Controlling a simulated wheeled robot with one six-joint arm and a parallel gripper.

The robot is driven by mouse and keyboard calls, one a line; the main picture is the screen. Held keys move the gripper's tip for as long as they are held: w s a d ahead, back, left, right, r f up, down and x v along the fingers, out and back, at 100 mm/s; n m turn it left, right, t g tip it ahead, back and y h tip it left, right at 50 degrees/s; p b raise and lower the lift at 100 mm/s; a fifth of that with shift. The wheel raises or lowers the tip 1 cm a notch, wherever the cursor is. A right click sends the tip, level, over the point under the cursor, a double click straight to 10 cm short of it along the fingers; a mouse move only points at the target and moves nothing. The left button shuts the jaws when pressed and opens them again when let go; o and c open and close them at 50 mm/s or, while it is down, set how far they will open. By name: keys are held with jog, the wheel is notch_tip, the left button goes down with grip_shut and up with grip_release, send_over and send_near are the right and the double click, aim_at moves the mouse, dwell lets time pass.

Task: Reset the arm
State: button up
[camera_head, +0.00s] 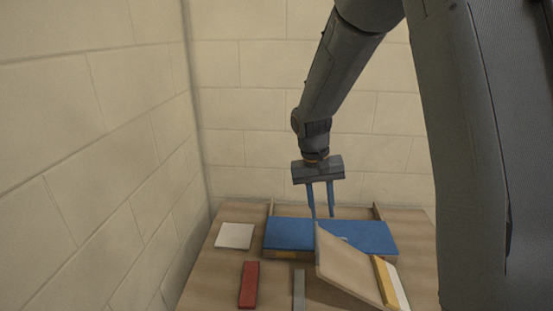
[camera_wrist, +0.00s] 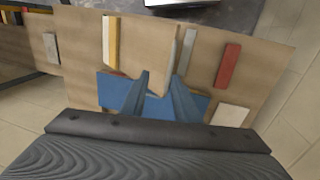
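My gripper (camera_head: 321,214) hangs pointing down above the blue box (camera_head: 288,233) on the wooden table. In the wrist view the board (camera_wrist: 173,50) shows nearly edge-on.
On the table (camera_head: 222,277) lie a white tile (camera_head: 235,236), a red bar (camera_head: 249,284), a grey bar (camera_head: 298,289) and a yellow-and-white strip (camera_head: 391,283). Block walls (camera_head: 110,130) stand at the left and behind. The air above the table's left side is clear.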

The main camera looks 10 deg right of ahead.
jog(key=s+a+f+n+t+y+b, duration=0.1)
jog(key=s+f+n+y+b, duration=0.1)
jog(key=s, duration=1.4)
jog(key=shift+s+f+t+b, duration=0.15)
jog(key=shift+s+t+b, duration=0.15)
jog(key=shift+t, duration=0.1)
jog(key=shift+w, duration=0.1)
dwell(0.7)
